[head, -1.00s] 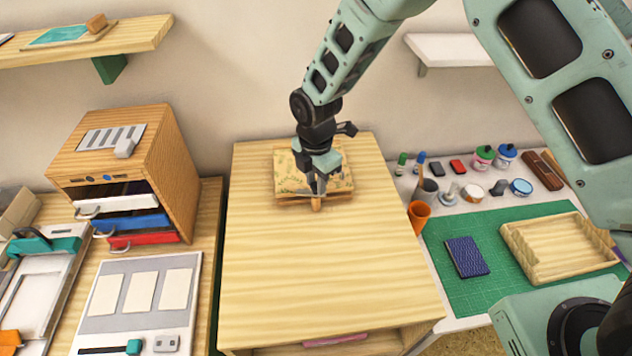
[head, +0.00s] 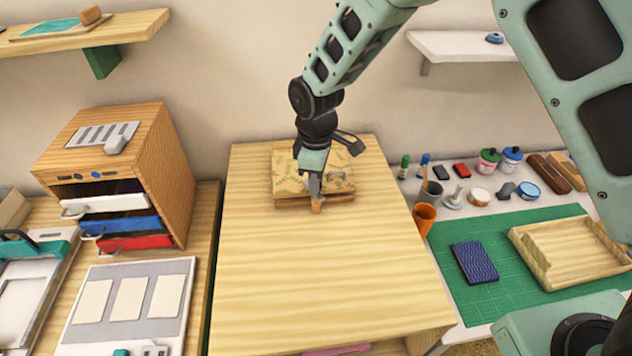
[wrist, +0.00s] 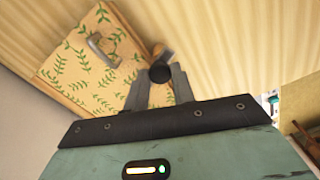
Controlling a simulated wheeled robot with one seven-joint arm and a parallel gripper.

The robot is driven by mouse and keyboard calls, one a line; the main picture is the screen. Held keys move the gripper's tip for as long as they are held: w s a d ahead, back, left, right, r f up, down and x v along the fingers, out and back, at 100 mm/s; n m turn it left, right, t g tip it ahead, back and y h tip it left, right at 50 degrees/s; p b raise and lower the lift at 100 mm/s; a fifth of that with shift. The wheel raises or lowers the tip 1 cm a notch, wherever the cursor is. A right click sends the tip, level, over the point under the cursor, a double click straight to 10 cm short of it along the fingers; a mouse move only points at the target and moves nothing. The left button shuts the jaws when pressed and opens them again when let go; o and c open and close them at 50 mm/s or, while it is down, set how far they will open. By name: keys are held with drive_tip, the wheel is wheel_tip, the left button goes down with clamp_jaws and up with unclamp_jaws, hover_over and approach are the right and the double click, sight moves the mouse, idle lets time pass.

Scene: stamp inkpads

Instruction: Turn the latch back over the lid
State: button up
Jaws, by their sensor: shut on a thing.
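A shallow wooden box with a leaf-patterned lid (head: 335,178) sits at the back of the wooden table; the lid lies flat on it. The lid also shows in the wrist view (wrist: 82,65), with a metal handle (wrist: 100,48) on top. A small wooden latch (head: 317,206) is at the box's front edge. My gripper (head: 315,190) is over that front edge, shut on the latch. In the wrist view my gripper (wrist: 158,77) has its fingers on either side of a dark round part beside the box corner. The fingers partly hide the latch, so its exact angle is unclear.
The table top (head: 320,270) in front of the box is clear. A wooden drawer cabinet (head: 115,165) stands on the left.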

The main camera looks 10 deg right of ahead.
drive_tip(key=m+b, duration=0.1)
drive_tip(key=m, duration=0.3)
drive_tip(key=shift+m, duration=0.4)
idle(0.4)
drive_tip(key=o, duration=1)
drive_tip(key=shift+r, duration=0.1)
wheel_tip(320, 180, up, 17)
drive_tip(key=b, duration=0.3)
drive_tip(key=shift+r, duration=0.15)
